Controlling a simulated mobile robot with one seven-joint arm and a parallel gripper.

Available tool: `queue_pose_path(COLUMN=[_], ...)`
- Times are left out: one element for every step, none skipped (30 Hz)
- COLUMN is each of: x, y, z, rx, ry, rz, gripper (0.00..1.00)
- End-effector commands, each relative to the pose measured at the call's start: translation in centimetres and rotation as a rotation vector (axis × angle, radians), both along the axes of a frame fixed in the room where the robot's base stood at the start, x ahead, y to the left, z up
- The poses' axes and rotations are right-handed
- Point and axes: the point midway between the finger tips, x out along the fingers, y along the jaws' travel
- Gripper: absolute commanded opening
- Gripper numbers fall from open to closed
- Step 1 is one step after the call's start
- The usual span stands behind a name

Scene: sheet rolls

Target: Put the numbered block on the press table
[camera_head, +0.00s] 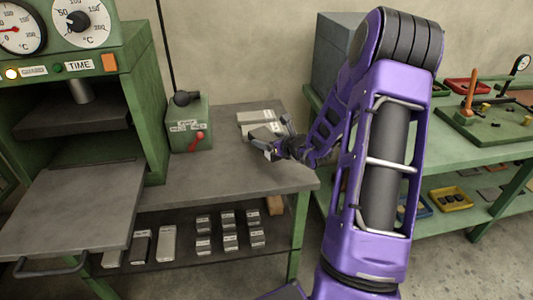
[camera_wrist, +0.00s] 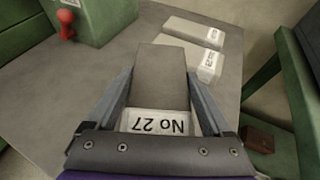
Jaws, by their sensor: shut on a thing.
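The numbered block (camera_wrist: 162,70) is a grey bar with a white end label reading "No 27", upside down in the wrist view. My gripper (camera_wrist: 150,100) is shut on it, one finger along each side. In the head view my gripper (camera_head: 272,147) is over the right part of the grey bench top (camera_head: 215,180); whether the block touches the bench is hard to tell. The press table (camera_head: 80,208) is the bare grey plate with a front handle, pulled out of the green press at the left.
Two similar labelled blocks (camera_wrist: 194,30) (camera_wrist: 210,64) lie beside the held one. A green box with a red lever (camera_head: 189,125) stands between my gripper and the press. Several blocks (camera_head: 229,241) lie on the shelf below. A green workbench (camera_head: 455,155) is at the right.

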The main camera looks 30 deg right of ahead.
Motion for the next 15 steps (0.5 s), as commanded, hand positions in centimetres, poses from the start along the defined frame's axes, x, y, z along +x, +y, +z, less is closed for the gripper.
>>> queue_pose_path(x=[0.1,0.1,0.1,0.1,0.1,0.1,0.1,0.1,0.1,0.1,0.1,0.1,0.1,0.1,0.1], y=[0.0,0.0,0.0,0.0,0.0,0.0,0.0,0.0,0.0,0.0,0.0,0.0,0.0,0.0,0.0], z=[-0.4,-0.5,-0.8,-1.0,-1.2,-1.7,-2.1,-2.6,-3.2,-3.7,-4.0,-4.3,-4.3,-4.3,-4.2], rx=[0.0,0.0,0.0,0.0,0.0,0.001,0.001,0.002,0.002,0.002,0.002,0.0,0.0,0.0,-0.001], ry=[-0.003,-0.003,-0.003,-0.003,-0.003,-0.003,-0.003,-0.003,-0.003,-0.003,-0.003,-0.004,-0.004,-0.005,-0.005], rz=[0.0,0.0,0.0,0.0,0.0,0.0,0.0,0.001,0.001,0.001,0.001,0.0,0.0,0.0,0.001], gripper=[0.0,0.0,0.0,0.0,0.0,0.0,0.0,0.0,0.0,0.0,0.0,0.0,0.0,0.0,0.0])
